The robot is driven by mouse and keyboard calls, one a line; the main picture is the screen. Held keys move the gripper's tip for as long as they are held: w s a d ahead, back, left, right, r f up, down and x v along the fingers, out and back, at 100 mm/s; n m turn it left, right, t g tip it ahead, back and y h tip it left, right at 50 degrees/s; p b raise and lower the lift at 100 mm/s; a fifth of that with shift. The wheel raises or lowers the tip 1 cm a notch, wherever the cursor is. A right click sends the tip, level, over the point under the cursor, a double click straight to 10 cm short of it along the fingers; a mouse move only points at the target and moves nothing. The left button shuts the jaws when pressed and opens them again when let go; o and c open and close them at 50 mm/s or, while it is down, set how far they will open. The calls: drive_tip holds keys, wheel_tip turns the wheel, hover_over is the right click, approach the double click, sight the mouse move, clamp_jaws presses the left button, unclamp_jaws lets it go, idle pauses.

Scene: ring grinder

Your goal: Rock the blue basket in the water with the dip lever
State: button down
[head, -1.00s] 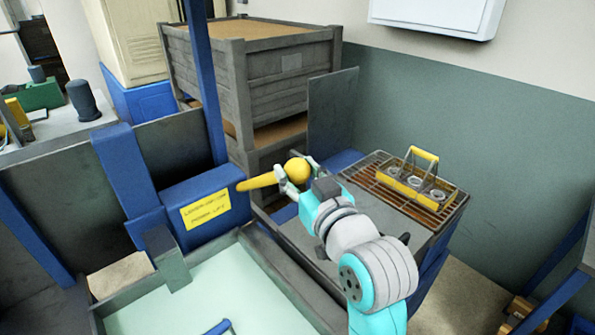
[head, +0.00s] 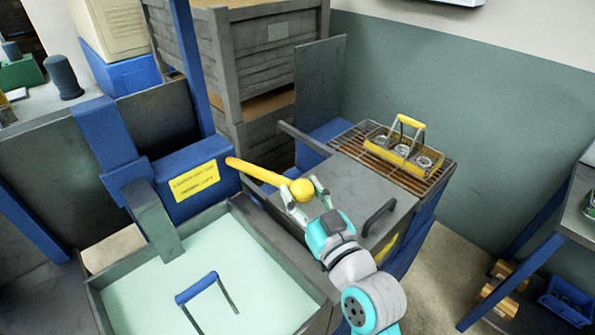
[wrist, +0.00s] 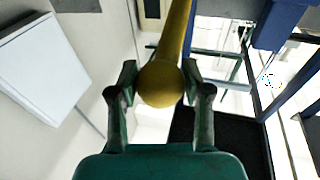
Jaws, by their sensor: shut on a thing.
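The dip lever (head: 255,172) is a yellow bar ending in a yellow ball knob. It comes out of a blue housing and slopes down toward my arm. My gripper (head: 302,191) is shut on the ball knob, one finger on each side; the wrist view also shows the knob (wrist: 160,84) between the fingers. The blue basket shows only as a blue handle bar (head: 197,287) with thin dark side rods above the pale water (head: 150,300) in the grey tank. The basket's body is not visible.
The blue housing (head: 190,178) carries a yellow label. Right of the lever stands a grey bench top (head: 350,190) with a dark handle and a grate bearing a yellow carrier (head: 400,150) of cups. Grey crates (head: 255,60) stand behind.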

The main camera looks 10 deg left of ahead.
drive_tip(key=shift+s+f, duration=0.1)
drive_tip(key=shift+f, duration=0.4)
drive_tip(key=c, duration=0.5)
unclamp_jaws()
drive_tip(key=shift+d+r, duration=0.1)
drive_tip(key=v, duration=1.2)
